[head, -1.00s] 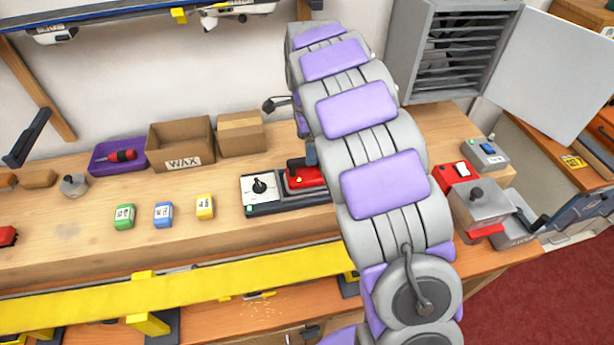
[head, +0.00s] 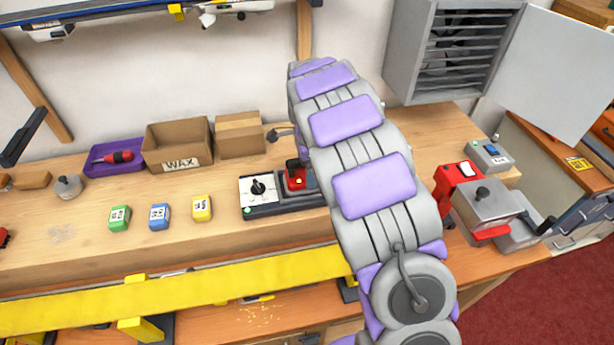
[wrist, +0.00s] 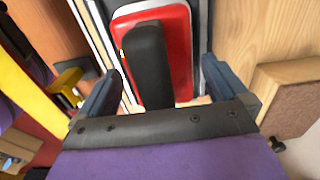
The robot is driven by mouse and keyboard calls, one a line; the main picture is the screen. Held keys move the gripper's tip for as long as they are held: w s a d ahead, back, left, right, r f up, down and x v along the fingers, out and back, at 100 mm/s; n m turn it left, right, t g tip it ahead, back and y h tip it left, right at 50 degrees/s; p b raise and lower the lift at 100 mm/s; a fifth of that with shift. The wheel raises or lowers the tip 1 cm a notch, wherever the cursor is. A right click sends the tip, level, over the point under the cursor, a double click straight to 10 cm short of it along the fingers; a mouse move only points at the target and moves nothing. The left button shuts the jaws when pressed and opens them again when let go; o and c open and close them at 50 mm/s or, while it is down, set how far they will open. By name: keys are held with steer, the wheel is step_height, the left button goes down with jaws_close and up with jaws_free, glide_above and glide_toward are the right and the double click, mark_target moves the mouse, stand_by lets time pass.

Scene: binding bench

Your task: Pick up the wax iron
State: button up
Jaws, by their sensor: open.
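The wax iron, as I take it, is a red block with a rounded black handle. In the wrist view, the red body (wrist: 180,45) has a pale rim, and the black handle (wrist: 148,65) stands up toward me. My gripper (wrist: 157,85) is open, with one dark finger on each side of the handle and visible gaps between. In the head view, the iron (head: 296,178) sits at the right of a grey station (head: 262,207) with a white panel and black knob. My arm hides part of it, and the gripper is hidden there too.
Green (head: 119,218), blue (head: 159,217) and yellow (head: 202,209) blocks stand left of the station. Behind are a WAX box (head: 180,146), another cardboard box (head: 240,136) and a purple tray (head: 134,165). A yellow rail (head: 200,288) runs along the front. A red-and-grey machine (head: 480,200) stands right.

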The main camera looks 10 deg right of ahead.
steer(key=c, duration=1.5)
